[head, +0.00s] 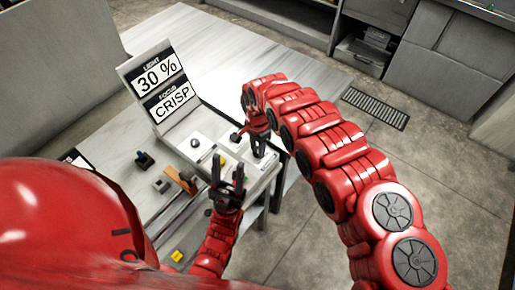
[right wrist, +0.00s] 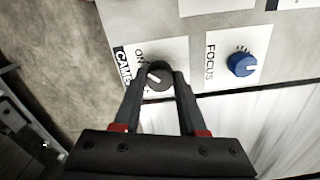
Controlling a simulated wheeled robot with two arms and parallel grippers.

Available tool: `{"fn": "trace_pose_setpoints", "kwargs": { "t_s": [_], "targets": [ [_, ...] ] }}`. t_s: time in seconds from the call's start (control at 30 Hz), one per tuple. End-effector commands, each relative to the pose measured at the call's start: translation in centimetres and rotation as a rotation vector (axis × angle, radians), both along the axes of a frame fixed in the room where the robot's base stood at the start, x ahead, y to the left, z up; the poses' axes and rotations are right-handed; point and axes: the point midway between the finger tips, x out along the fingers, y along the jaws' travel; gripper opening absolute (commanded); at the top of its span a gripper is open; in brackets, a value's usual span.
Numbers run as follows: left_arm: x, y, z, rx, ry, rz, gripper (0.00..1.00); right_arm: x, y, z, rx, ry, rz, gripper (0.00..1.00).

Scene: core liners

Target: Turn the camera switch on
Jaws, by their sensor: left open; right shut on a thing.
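The camera switch is a round dark knob (right wrist: 158,80) with a white mark, beside a label reading "CAM…" and "ON" in the right wrist view. Its white mark slants to the upper left, roughly towards the ON side. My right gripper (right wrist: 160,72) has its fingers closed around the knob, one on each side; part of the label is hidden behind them. In the head view my right gripper (head: 258,150) is at the right end of the control panel (head: 207,125) and hides the switch. My left gripper (head: 228,172) is open and empty at the panel's front edge.
A blue focus knob (right wrist: 242,63) sits beside the switch. The panel's upright display (head: 160,85) reads light 30 % and focus CRISP. Small dark blocks (head: 145,160) and a brown piece (head: 182,180) lie on the table left of my left gripper. The back table (head: 235,55) is clear.

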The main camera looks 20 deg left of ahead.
Motion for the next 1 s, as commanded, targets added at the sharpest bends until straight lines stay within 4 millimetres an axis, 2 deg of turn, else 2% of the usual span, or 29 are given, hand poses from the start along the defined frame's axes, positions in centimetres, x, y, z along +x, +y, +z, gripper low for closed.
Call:
{"fn": "trace_pose_setpoints", "kwargs": {
  "t_s": [0.57,0.6,0.7,0.77,1.0],
  "targets": [
    [0.0,0.0,-0.17,0.0,0.0,0.0,0.5,0.07,-0.02,0.07,0.001,-0.001,-0.037,0.0],
    [0.01,0.0,-0.17,0.0,0.0,0.0,0.5,0.07,-0.01,0.07,0.001,-0.001,-0.037,0.43],
    [0.0,0.0,-0.17,0.0,0.0,0.0,0.5,0.05,-0.01,0.06,0.001,-0.001,-0.036,0.61],
    [0.0,0.0,-0.17,0.0,0.0,0.0,0.5,0.03,-0.02,0.05,0.0,0.0,-0.036,0.71],
    [0.01,0.0,-0.18,0.0,0.0,0.0,0.5,0.02,-0.02,0.03,0.0,0.0,-0.035,0.71]
  ]
}}
